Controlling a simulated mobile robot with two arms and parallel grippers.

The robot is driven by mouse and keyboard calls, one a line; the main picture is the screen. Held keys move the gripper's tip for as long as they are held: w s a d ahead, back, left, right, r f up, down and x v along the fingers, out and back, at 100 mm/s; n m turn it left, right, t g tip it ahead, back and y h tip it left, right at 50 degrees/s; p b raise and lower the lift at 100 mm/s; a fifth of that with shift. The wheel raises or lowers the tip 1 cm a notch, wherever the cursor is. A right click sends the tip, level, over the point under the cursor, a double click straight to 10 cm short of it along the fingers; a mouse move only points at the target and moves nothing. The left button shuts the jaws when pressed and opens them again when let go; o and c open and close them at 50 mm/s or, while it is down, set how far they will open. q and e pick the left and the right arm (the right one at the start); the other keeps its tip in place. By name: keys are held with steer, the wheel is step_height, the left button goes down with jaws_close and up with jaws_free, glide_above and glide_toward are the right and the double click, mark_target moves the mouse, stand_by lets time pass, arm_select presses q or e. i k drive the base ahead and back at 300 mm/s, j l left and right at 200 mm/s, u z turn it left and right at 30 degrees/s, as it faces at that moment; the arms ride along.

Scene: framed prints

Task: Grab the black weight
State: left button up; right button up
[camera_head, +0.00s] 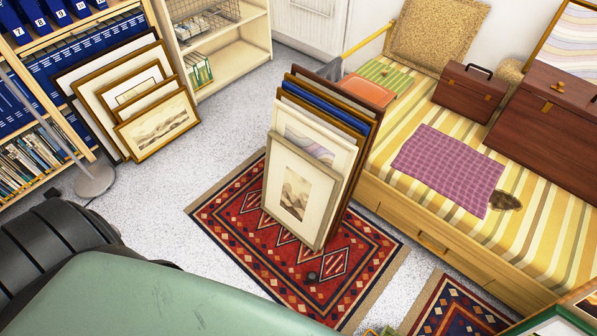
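The black weight (312,277) appears as a small dark round object. It is on the red patterned rug (250,262), just in front of the lower right corner of a stack of framed prints (294,192). It is small in the head view, and I cannot tell whether it touches the front frame. Neither of my grippers is in view.
The framed prints stand upright on the rug. More frames (156,126) lean on the blue-binder shelf. A daybed (433,242) with a striped cover, a purple cloth (447,168) and brown boxes runs along the right. A large green surface (160,296) covers the lower left.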

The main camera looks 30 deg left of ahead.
mark_target(312, 277)
steer(key=k+u, duration=0.3)
steer(key=k, duration=0.15)
steer(key=k+u, duration=0.3)
steer(key=i+j+z, duration=0.3)
steer(key=i+j, duration=0.15)
steer(key=i, duration=0.1)
